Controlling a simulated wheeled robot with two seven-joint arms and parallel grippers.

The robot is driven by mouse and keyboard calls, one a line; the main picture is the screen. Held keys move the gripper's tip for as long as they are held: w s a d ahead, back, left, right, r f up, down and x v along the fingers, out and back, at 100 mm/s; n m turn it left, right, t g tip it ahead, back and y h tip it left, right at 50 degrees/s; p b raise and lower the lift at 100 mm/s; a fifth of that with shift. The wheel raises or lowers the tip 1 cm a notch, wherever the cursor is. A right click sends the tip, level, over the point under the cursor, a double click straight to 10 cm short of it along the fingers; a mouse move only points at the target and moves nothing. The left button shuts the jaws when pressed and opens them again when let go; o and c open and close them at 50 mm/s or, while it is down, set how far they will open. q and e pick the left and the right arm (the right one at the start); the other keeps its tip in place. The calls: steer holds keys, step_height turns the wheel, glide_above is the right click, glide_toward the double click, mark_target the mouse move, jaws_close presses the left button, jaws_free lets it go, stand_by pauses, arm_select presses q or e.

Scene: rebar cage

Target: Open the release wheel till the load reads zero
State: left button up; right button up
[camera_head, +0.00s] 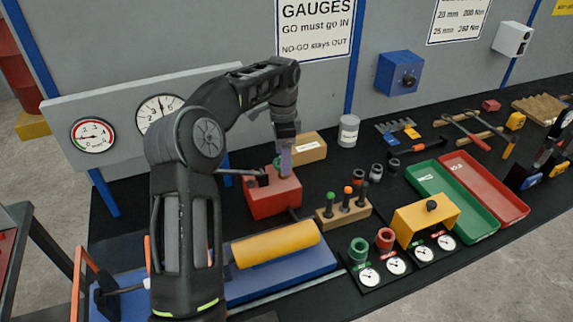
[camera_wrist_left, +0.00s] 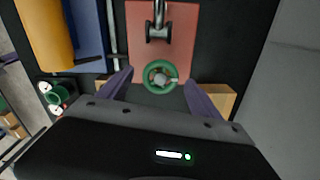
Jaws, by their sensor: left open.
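A green release wheel (camera_wrist_left: 147,86) with a pale hub sits at the end of a red pump block (camera_wrist_left: 182,22). In the head view the red block (camera_head: 274,203) stands on the black bench, and the wheel (camera_head: 277,163) is mostly hidden by my gripper. My left gripper (camera_head: 285,165) points down over it. In the wrist view the open fingers of my left gripper (camera_wrist_left: 159,77) are on either side of the wheel, apart from it. Two dials hang on the grey panel: a red-marked gauge (camera_head: 92,134) and a larger white one (camera_head: 158,112). Their readings are too small to tell.
A yellow cylinder (camera_head: 275,244) on a blue base lies in front of the pump. A cardboard box (camera_head: 308,147) is close behind the wheel. A wooden block with plug gauges (camera_head: 343,212) is to the right, then green (camera_head: 452,205) and red trays (camera_head: 490,190).

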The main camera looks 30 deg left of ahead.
arm_select(q)
steer(key=shift+w+f, duration=0.15)
steer(key=shift+f, duration=0.55)
steer(key=shift+a, duration=0.1)
steer(key=c, duration=1.4)
